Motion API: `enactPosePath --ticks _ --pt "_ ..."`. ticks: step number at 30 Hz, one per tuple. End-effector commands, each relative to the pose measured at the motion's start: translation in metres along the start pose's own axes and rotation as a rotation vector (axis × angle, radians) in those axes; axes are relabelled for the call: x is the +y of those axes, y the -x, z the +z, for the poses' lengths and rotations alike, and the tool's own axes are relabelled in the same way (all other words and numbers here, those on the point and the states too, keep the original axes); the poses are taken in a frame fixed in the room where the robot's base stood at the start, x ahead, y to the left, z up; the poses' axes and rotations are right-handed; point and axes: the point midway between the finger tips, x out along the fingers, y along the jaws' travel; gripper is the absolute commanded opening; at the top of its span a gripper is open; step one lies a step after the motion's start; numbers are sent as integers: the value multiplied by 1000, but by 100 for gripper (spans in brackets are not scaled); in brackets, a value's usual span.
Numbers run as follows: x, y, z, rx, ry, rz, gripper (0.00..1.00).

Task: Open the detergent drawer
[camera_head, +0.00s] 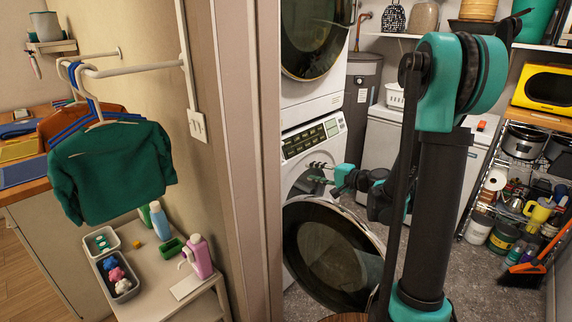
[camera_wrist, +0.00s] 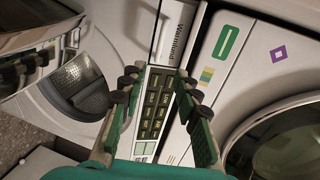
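The lower washer (camera_head: 291,177) stands under a second machine, with its front toward my arm. Its button panel (camera_head: 310,138) runs along the top front. In the wrist view, a white drawer front (camera_wrist: 172,32) with dark lettering sits at the end of the button panel (camera_wrist: 155,115); it looks flush, and its edges are partly unclear. My gripper (camera_head: 316,173) is at the washer front, just below the panel. In the wrist view, my gripper (camera_wrist: 158,76) is open, its fingers on either side of the panel with nothing between them. Whether a finger touches the washer is unclear.
The washer's round door (camera_head: 333,255) hangs open below my gripper. The upper machine (camera_head: 313,98) is directly above the panel. A wall edge (camera_head: 240,150) stands at the left. A white appliance (camera_head: 390,145), a wire rack (camera_head: 515,160) and a broom (camera_head: 535,265) are at the right.

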Motion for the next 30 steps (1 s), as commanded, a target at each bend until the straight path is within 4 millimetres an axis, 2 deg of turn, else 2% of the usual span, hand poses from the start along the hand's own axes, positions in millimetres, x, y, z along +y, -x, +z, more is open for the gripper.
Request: enactPosePath --ticks 5,21,27,30 --pt "0 -18 1 -4 1 0 32" --pt "0 -123 1 -3 2 1 32" --pt "0 -155 1 -3 1 0 32" --pt "0 -164 0 -1 1 0 32"
